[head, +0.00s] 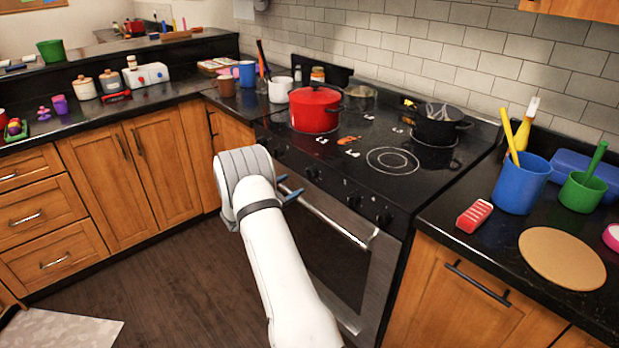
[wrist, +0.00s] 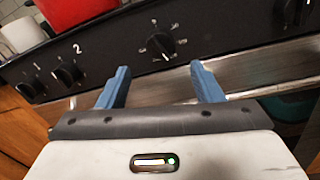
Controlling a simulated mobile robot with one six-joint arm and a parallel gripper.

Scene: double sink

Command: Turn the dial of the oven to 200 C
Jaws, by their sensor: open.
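The oven's black control panel runs along the front of the stove (head: 395,185). In the wrist view, the dial (wrist: 161,46) with small markings around it sits at the middle of the panel. Its scale is too small to read surely. In the head view, a dial (head: 312,173) shows just beyond my fingers. My gripper (wrist: 160,68) is open, with blue fingers spread and empty. The dial is ahead of the gap between the fingertips, and they appear apart from it. My gripper also shows in the head view (head: 291,186), partly hidden by my wrist.
Knobs marked 1 (wrist: 31,89) and 2 (wrist: 68,71) are left of the dial; another knob (wrist: 284,8) is at the right. The oven handle (head: 325,215) runs below the panel. A red pot (head: 315,110) stands on the stove.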

